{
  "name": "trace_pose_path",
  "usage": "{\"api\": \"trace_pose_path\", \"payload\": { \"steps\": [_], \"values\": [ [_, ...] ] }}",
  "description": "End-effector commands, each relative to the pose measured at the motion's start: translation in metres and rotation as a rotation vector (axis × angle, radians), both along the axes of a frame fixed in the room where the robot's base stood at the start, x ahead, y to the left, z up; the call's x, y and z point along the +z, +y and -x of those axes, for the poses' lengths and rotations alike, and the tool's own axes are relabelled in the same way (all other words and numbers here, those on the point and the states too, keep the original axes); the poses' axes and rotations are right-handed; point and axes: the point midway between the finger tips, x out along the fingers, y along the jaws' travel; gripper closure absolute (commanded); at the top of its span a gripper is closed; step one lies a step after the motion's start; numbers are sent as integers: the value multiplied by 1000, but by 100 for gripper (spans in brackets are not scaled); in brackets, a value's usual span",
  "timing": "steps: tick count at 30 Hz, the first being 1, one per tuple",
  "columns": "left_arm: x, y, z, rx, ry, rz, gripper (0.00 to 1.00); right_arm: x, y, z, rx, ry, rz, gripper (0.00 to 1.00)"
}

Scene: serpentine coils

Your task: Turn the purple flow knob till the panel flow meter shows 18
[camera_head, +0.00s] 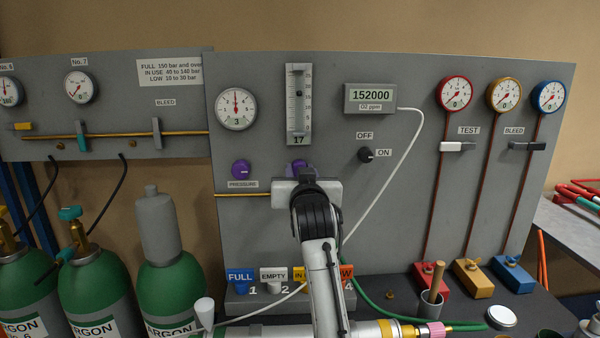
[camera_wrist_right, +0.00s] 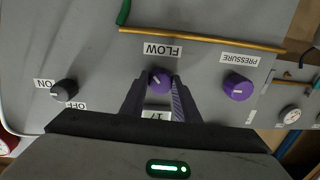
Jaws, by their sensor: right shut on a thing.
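The panel flow meter (camera_head: 298,105) is a vertical tube with a scale, just above the knob. The number plate under the tube reads 17. My left gripper does not show.
A purple pressure knob (camera_head: 241,169) is left of the flow knob. A white cable (camera_head: 400,161) hangs beside my right arm. Green argon cylinders (camera_head: 172,285) stand at left.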

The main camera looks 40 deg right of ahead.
Motion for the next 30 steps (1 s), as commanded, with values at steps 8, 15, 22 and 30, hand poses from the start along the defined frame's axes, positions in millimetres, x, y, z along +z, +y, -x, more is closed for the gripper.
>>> {"api": "trace_pose_path", "payload": {
  "steps": [8, 15, 22, 30],
  "values": [
    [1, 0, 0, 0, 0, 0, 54, -1, 0, 0, 2, -48, -85, 94],
    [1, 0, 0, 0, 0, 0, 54, -1, 0, 0, 2, -60, -103, 94],
    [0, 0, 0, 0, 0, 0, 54, -1, 0, 0, 1, -60, -102, 94],
    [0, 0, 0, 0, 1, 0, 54, -1, 0, 0, 1, -60, -100, 53]
  ]
}}
